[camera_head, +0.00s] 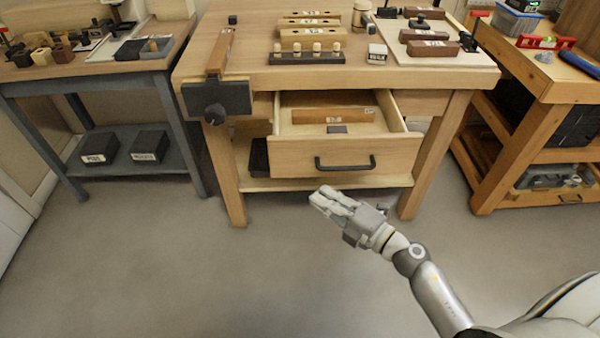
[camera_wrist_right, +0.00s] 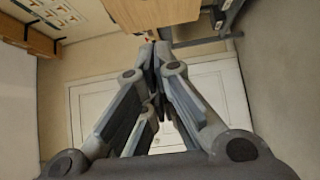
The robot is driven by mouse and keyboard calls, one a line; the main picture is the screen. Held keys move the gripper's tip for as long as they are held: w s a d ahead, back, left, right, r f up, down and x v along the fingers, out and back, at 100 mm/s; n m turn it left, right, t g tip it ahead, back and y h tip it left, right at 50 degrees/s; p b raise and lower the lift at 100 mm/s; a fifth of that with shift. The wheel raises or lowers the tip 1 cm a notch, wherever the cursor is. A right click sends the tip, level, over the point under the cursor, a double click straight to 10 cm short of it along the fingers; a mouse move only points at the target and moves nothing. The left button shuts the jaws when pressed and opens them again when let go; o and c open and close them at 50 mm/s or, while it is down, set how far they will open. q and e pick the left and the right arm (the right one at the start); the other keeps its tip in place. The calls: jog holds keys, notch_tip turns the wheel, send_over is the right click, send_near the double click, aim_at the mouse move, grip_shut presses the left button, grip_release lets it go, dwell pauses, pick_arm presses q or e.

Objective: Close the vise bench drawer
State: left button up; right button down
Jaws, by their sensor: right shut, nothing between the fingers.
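The vise bench drawer (camera_head: 345,156) is pulled open below the wooden bench top. Its front has a dark bar handle (camera_head: 345,163), and a wooden piece with a label (camera_head: 325,115) lies inside. The vise (camera_head: 217,98) is at the bench's left front corner. My right gripper (camera_head: 322,198) is shut and empty, in front of and below the drawer front in the picture, apart from the handle. Its shut fingers also show in the right wrist view (camera_wrist_right: 155,60). My left gripper is not in view.
The bench top (camera_head: 265,75) holds wooden blocks and a board with tools. A grey table (camera_head: 110,75) stands at the left, and another wooden bench (camera_head: 545,90) at the right. The floor (camera_head: 270,270) in front of the bench is clear around my arm.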

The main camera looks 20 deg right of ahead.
send_near(287, 160)
jog(key=a, duration=0.4)
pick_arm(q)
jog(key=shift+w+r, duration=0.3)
pick_arm(e)
jog(key=shift+w+d+r, duration=0.1)
jog(key=shift+w+d, duration=0.15)
jog(key=shift+w, duration=0.4)
jog(key=shift+w+d+f, duration=0.1)
jog(key=shift+w+d, duration=0.15)
jog(key=shift+w, duration=0.45)
jog(key=shift+w+d+r, duration=0.1)
jog(key=shift+w+d, duration=0.1)
jog(key=shift+w, duration=0.45)
jog(key=shift+w, duration=0.1)
